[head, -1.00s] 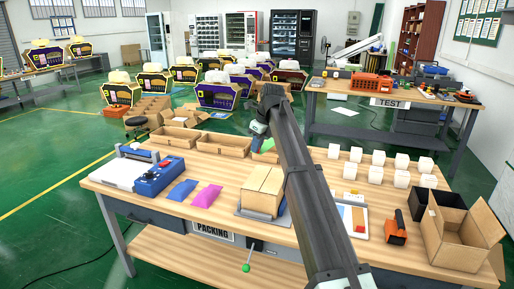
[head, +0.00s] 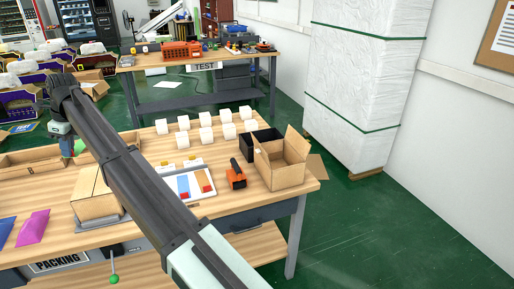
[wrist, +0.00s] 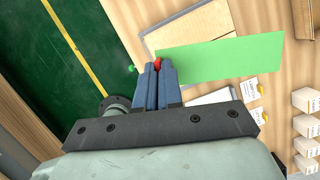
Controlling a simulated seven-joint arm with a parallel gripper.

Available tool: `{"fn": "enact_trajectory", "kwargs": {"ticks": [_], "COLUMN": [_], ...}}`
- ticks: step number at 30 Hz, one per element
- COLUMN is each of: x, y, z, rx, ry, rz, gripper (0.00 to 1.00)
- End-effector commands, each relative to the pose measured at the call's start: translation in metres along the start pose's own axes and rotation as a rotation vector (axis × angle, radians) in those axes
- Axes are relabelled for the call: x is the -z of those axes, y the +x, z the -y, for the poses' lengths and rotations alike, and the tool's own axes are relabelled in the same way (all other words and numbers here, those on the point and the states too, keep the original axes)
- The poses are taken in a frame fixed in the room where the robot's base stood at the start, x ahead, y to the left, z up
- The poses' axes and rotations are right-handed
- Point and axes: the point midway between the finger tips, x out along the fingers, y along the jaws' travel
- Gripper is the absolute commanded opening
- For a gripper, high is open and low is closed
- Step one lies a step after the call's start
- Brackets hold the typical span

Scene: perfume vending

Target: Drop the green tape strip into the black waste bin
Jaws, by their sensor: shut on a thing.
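The green tape strip (wrist: 225,60) extends to the right from my gripper (wrist: 158,66) in the wrist view, with a small red piece at the fingertips. The fingers are shut on the strip's end. In the head view my gripper (head: 67,147) points down over the packing table's back left, beside the cardboard trays, and a bit of green strip (head: 79,147) shows there. The black waste bin (head: 247,150) stands at the table's right end, behind an open cardboard box that hides part of it. My gripper is far to its left.
The open cardboard box (head: 282,170) stands in front of the bin. An orange-black tool (head: 236,177) and a white tray with strips (head: 171,188) lie nearer the front. A closed carton (head: 90,195) sits beneath my arm.

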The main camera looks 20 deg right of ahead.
Motion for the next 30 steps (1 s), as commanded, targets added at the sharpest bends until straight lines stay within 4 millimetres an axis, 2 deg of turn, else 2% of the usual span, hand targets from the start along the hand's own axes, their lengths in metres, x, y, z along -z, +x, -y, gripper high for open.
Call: {"fn": "enact_trajectory", "kwargs": {"ticks": [15, 20, 25, 30], "x": [0.0, 0.008, 0.039, 0.089], "y": [0.0, -0.003, -0.011, -0.019], "z": [0.0, 0.009, 0.042, 0.087], "rx": [0.0, 0.004, 0.019, 0.041], "ry": [0.0, 0.013, 0.062, 0.134], "rz": [0.0, 0.0, 0.0, 0.0], "gripper": [0.0, 0.0, 0.0, 0.0]}}
